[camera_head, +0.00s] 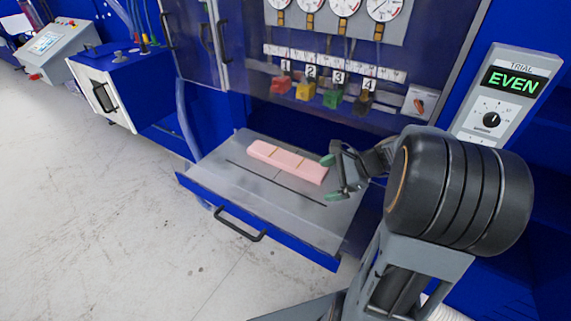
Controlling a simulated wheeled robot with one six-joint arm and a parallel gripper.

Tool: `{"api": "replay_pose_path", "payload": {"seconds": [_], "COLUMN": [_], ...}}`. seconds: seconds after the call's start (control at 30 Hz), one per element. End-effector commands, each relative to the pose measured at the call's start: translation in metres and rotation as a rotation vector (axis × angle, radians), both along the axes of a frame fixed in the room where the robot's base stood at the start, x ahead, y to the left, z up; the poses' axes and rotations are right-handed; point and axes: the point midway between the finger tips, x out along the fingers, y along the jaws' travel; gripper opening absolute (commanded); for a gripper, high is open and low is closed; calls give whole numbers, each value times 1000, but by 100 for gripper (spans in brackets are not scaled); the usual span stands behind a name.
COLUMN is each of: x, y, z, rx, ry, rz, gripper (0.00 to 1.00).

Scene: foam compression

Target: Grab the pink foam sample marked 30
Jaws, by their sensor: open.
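A pink foam bar (288,162) lies flat in the pulled-out blue drawer (222,190) with a grey metal tray surface. Lines cross the bar and seem to split it into a few pieces. No number can be read on it from here. My gripper (329,178) is open, with green fingertips, just to the right of the bar's right end. The fingers look empty. I cannot tell whether the near fingertip touches the foam.
A black handle (239,224) is on the drawer's front. Above stand numbered coloured blocks (306,90), gauges (343,8) and a knob panel (417,101). A box reading TRIAL EVEN (509,88) is at the right. The floor at the left is clear.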

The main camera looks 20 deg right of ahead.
Motion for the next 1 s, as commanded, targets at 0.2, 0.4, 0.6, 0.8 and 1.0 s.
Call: {"api": "replay_pose_path", "payload": {"seconds": [0.2, 0.4, 0.6, 0.8, 1.0], "x": [23, 39, 64, 81, 88], "y": [-73, -86, -64, -49, -42], "z": [-21, -31, -45, -54, -58], "rx": [360, 478, 483, 480, 479], "ry": [57, 63, 63, 62, 60], "rz": [-389, -498, -501, -503, -503], "gripper": [100, 100, 100, 100, 100]}}
